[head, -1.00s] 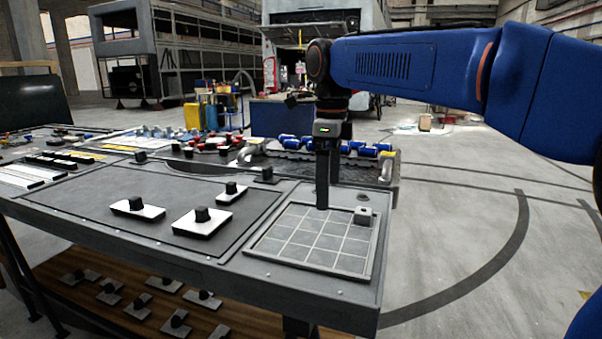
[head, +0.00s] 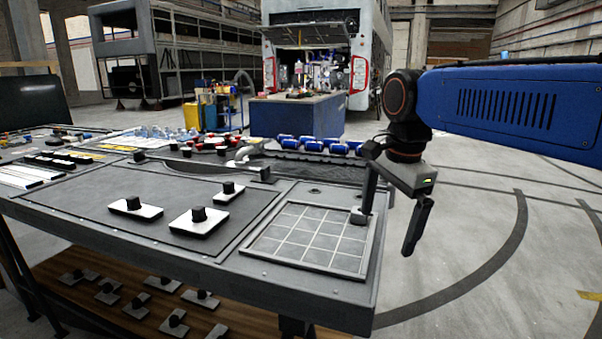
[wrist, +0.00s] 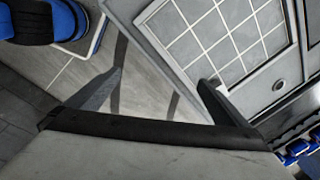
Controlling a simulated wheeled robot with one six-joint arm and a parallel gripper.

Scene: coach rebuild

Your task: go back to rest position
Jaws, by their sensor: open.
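My gripper (head: 385,235) is open and hangs at the right end of the workbench in the head view. Its two fingers are spread wide. The left finger overlaps the right edge of the grid tray (head: 290,261) in the picture, and the right finger is over the floor beyond the bench. In the wrist view the fingers (wrist: 160,80) are apart with nothing between them; pale floor and the bench edge show there. A small light block (head: 358,217) is at the tray's right side, partly hidden by the left finger.
White plates with black knobs (head: 198,221) stand on the bench (head: 120,232). Blue rollers (head: 318,146) lie in a rack at the bench's back. A blue-sided table (head: 297,118) stands behind. The floor (head: 480,260) to the right is clear.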

